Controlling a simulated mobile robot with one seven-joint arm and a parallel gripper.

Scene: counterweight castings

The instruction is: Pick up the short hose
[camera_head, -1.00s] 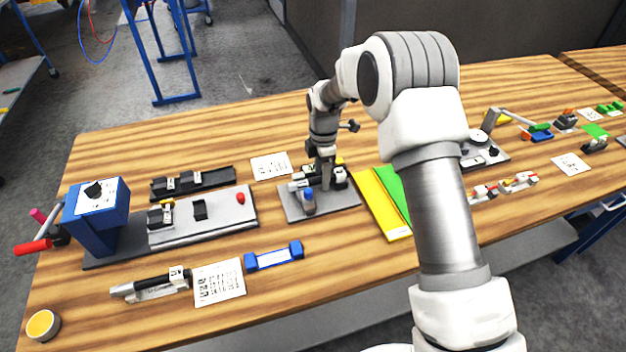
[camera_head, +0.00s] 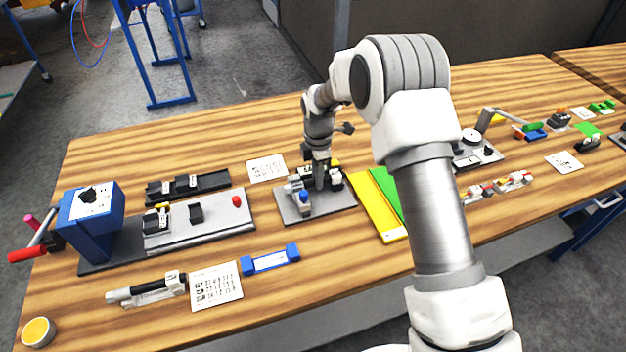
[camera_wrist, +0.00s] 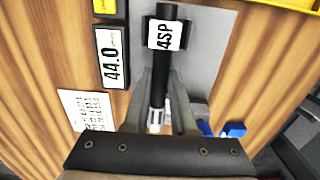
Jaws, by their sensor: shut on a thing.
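The short hose (camera_wrist: 158,88) is a dark, slim cylinder with a white "4SP" tag (camera_wrist: 165,35) near its far end and a pale metal near end. In the wrist view my gripper (camera_wrist: 161,75) is shut on it, one finger on each side. The hose is over a grey plate (camera_wrist: 205,70); I cannot tell whether it touches it. In the head view my gripper (camera_head: 320,187) is low over the same grey plate (camera_head: 335,207), and the hose is too small and covered to make out.
A blue knob (camera_head: 304,197) is close to my gripper. Yellow (camera_head: 378,205) and green strips lie right of the plate. A blue press (camera_head: 90,212) stands at the left.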

